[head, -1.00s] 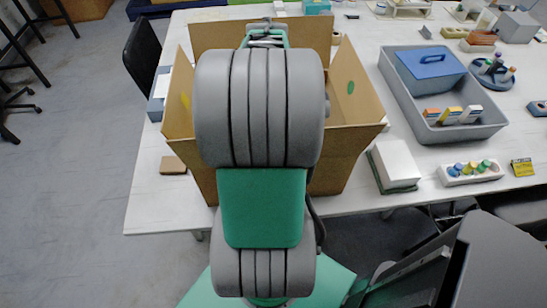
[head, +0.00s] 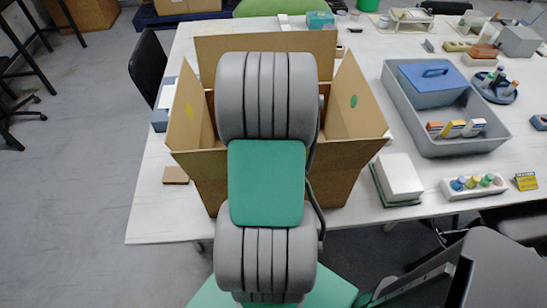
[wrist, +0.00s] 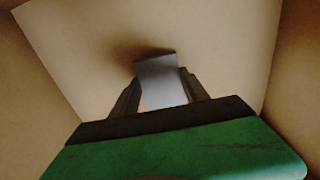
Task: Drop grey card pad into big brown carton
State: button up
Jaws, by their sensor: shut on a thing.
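The big brown carton (head: 347,165) stands open on the white table, its flaps spread, with a yellow dot on the left flap and a green dot on the right. My arm hides its middle in the head view. In the wrist view my gripper (wrist: 160,86) points down inside the carton, whose tan inner surface (wrist: 225,55) surrounds it. The jaws are shut on the grey card pad (wrist: 158,68), which sticks out past the fingertips. A dark shadow lies at the pad's far end, near the carton's inner surface; whether they touch I cannot tell.
Right of the carton are a white box (head: 400,178), a grey tray (head: 450,143) with a blue box, and a rack of coloured pieces (head: 473,187). A small brown piece (head: 175,175) lies left. A black chair (head: 148,70) stands at the table's left edge.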

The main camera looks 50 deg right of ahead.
jog(key=shift+f, duration=0.4)
jog(key=o, duration=1.4)
jog(key=shift+r, duration=0.2)
notch_tip(320, 180, up, 13)
